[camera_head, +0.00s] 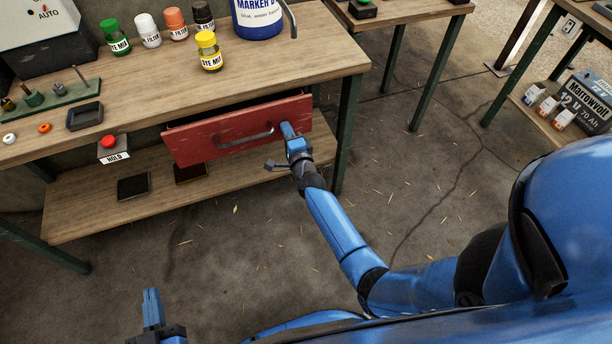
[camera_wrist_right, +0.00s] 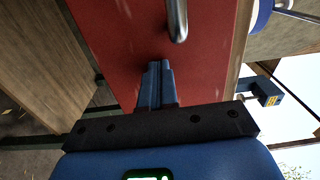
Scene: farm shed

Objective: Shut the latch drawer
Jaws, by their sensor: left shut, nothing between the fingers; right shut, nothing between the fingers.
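The latch drawer (camera_head: 200,143) is red with a grey metal bar handle (camera_head: 245,138). It sits under the bench top and stands out from it, with a dark gap along its upper edge. My right gripper (camera_head: 288,130) is shut and empty, with its fingertips at the drawer front, just right of the handle. In the right wrist view the shut fingers (camera_wrist_right: 158,68) point at the red front (camera_wrist_right: 115,45) beside the handle (camera_wrist_right: 177,20); I cannot tell whether they touch it. My left gripper (camera_head: 151,298) is shut and empty, low in the head view, away from the bench.
A lower shelf (camera_head: 90,215) runs beneath the drawer. The concrete floor in front is clear.

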